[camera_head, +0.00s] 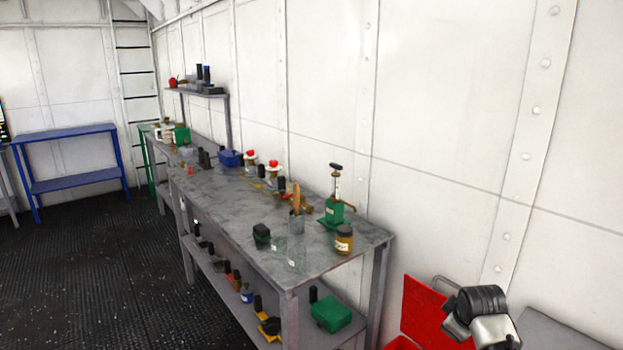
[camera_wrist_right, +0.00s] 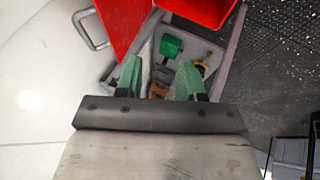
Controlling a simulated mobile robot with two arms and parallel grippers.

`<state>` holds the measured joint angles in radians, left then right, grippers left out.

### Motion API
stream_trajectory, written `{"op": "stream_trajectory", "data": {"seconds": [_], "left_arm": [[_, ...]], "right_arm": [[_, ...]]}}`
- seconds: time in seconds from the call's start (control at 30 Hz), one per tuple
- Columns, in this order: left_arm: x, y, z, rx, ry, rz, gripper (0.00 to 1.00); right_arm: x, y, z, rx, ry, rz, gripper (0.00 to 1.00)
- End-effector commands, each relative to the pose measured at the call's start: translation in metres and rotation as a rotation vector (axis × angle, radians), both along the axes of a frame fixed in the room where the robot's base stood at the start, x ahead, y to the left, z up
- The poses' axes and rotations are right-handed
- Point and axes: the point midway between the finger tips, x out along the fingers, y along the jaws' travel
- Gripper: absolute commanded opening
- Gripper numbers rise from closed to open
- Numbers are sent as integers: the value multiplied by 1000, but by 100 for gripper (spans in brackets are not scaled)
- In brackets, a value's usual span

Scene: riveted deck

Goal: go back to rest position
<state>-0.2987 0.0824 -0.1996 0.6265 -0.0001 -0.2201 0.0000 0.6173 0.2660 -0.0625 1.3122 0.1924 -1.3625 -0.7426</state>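My right gripper (camera_wrist_right: 158,78) shows in the right wrist view with its two green fingers spread apart. The gap between them looks empty; the bench and its shelf items show beyond it. In the head view, a black and silver part of my right arm shows at the lower right, in front of a red container, and the fingers cannot be made out there. My left gripper is not in view.
A grey workbench (camera_head: 225,200) along the white wall holds jars, a green hand-pump device (camera_head: 337,212) and tools. A red container (camera_head: 428,312) with a metal handle stands near my right arm. A blue table (camera_head: 72,185) stands far left. Dark floor is clear at left.

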Motion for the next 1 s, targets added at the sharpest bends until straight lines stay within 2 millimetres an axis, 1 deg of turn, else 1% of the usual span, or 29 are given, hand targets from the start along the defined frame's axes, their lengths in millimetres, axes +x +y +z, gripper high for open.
{"op": "stream_trajectory", "data": {"seconds": [0.03,0.17,0.27,0.37,0.47,0.57,0.6,0.67,0.7,0.8,0.9,1.0], "left_arm": [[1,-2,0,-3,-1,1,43],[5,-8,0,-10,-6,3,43],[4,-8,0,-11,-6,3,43],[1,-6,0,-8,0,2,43],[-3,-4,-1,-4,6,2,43],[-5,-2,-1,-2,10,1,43],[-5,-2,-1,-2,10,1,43],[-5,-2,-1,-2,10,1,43],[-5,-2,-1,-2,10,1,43],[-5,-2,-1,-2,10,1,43],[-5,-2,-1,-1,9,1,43],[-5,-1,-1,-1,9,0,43]], "right_arm": [[-7,4,-7,2,7,-3,38],[-27,14,-24,16,21,-19,38],[-49,25,-40,30,36,-38,38],[-75,37,-57,47,53,-60,38],[-111,52,-74,73,75,-91,38],[-161,70,-91,111,103,-137,38],[-185,78,-96,131,115,-161,38],[-220,88,-101,158,132,-201,38],[-240,94,-102,177,142,-227,38],[-280,104,-100,214,161,-282,38],[-310,110,-95,243,175,-325,38],[-336,115,-90,267,189,-365,38]]}}
